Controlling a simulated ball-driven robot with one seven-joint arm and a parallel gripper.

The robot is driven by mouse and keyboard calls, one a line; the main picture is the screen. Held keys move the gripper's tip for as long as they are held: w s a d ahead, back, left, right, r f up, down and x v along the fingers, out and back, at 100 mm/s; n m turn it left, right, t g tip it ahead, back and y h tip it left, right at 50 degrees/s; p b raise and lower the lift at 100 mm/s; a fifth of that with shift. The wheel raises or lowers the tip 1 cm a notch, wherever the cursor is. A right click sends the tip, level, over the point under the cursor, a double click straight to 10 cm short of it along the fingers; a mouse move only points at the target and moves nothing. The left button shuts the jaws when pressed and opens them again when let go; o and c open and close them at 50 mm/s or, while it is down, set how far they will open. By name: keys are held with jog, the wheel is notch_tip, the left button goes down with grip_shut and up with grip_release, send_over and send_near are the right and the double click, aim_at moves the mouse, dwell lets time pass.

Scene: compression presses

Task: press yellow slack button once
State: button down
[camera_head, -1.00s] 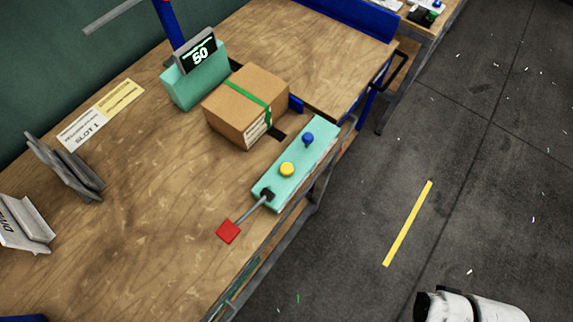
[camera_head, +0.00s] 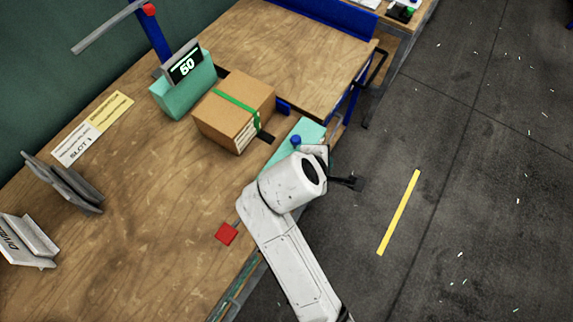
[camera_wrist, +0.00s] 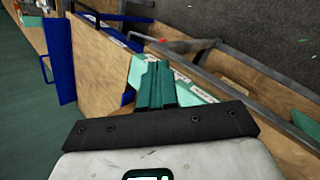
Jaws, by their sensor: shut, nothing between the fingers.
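The teal control box (camera_head: 308,130) lies along the bench's right edge. Its blue button (camera_head: 295,140) shows just above my white wrist in the head view. The yellow button is hidden behind my arm there, and I cannot make it out in the wrist view. My gripper (camera_wrist: 158,68) shows in the wrist view as two dark green fingers held together, empty. Part of the teal box (camera_wrist: 190,92) is behind the fingers; whether they touch it is unclear. The head view hides the fingertips.
A red square-ended lever (camera_head: 226,233) is left of my forearm. A cardboard box with green strap (camera_head: 235,110) sits beside the teal box. A display reading 50 (camera_head: 186,67) stands behind it. Grey dividers (camera_head: 65,182) stand at left. Open floor lies right of the bench.

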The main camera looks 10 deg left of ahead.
jog(key=s+a+r+n+t+y, duration=0.1)
jog(key=a+r+n, duration=0.3)
jog(key=a, duration=0.7)
jog(key=shift+a+n+t+p, duration=0.15)
jog(key=shift+n+t+p, duration=0.15)
jog(key=shift+n+t, duration=0.1)
jog(key=shift+f, duration=0.1)
notch_tip(320, 180, down, 7)
jog(key=b, duration=0.8)
jog(key=shift+r, duration=0.2)
jog(key=shift+f+b, duration=0.35)
jog(key=shift+f, duration=0.7)
jog(key=shift+f, duration=0.1)
jog(key=shift+f, duration=0.3)
